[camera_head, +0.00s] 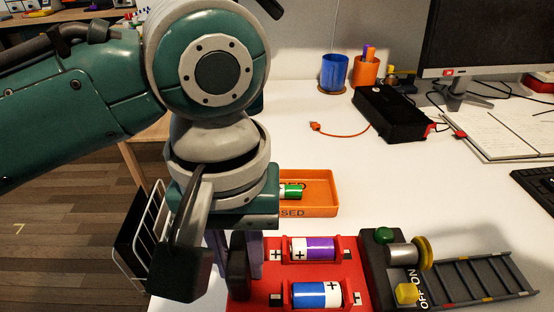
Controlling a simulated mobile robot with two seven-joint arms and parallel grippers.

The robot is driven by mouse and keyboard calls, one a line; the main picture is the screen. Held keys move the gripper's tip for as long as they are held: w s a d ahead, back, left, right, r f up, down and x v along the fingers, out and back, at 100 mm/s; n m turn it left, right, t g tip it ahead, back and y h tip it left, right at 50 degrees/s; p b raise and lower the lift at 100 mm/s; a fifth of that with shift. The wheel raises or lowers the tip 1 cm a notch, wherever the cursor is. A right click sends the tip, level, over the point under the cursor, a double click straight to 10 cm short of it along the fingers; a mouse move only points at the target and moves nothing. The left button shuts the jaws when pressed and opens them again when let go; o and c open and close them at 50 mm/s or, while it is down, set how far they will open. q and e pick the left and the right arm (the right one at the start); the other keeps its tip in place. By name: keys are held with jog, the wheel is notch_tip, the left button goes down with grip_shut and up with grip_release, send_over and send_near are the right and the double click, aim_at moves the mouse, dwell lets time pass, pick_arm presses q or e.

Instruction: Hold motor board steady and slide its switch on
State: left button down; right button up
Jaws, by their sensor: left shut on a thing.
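The motor board is a red battery base (271,283) joined to a dark switch block, at the front of the white table. It holds a purple-and-white battery (312,249) and a blue-and-white battery (317,294). The yellow switch (407,293) sits on the dark block beside the OFF label, with ON written farther back. A silver motor (405,256) with a yellow wheel and a green dome (384,235) are behind it. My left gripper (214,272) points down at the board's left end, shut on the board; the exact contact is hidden. My right gripper is out of view.
A dark ladder-like track (485,277) extends right from the board. An orange tray (318,208) with a green battery lies behind it. A black box (392,116), cups, monitor and notebook (495,128) stand farther back. A wire rack (140,240) is at left.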

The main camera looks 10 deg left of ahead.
pick_arm(q)
jog(key=shift+f, duration=0.4)
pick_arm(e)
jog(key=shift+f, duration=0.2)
pick_arm(q)
jog(key=shift+f, duration=0.4)
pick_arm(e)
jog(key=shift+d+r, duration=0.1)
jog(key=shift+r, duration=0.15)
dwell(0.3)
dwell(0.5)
